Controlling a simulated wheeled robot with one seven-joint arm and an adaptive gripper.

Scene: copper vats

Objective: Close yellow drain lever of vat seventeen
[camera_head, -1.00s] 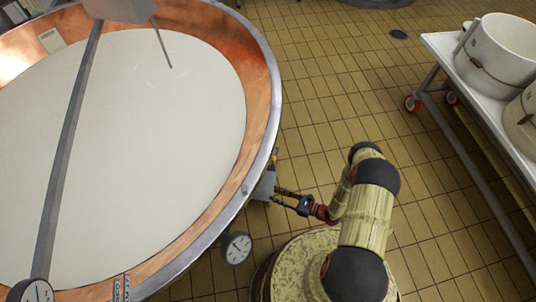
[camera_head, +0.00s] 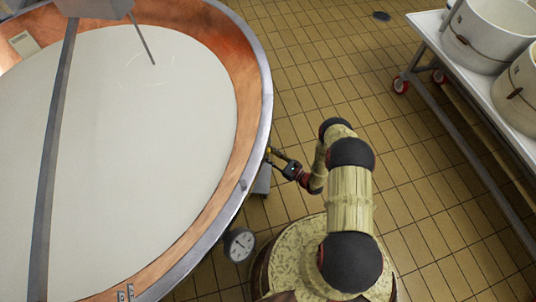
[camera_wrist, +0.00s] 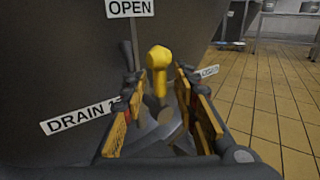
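The yellow drain lever (camera_wrist: 158,70) stands upright in the wrist view, its knob just below the OPEN sign (camera_wrist: 130,8). My gripper (camera_wrist: 160,108) is open, with one finger on each side of the lever's lower part in the picture; I cannot tell whether either finger touches it. A DRAIN sign (camera_wrist: 78,119) is at left, its number cut off by the left finger. A small sign (camera_wrist: 208,71), partly hidden, is at right. In the head view my gripper (camera_head: 274,157) is beside the rim of the copper vat (camera_head: 258,92); the lever is barely visible there.
The vat holds pale liquid (camera_head: 130,150), and a round gauge (camera_head: 239,244) hangs on its outer side. A white cart (camera_head: 440,42) with white tubs (camera_head: 492,35) stands at right. Tiled floor (camera_head: 320,70) is clear between vat and cart.

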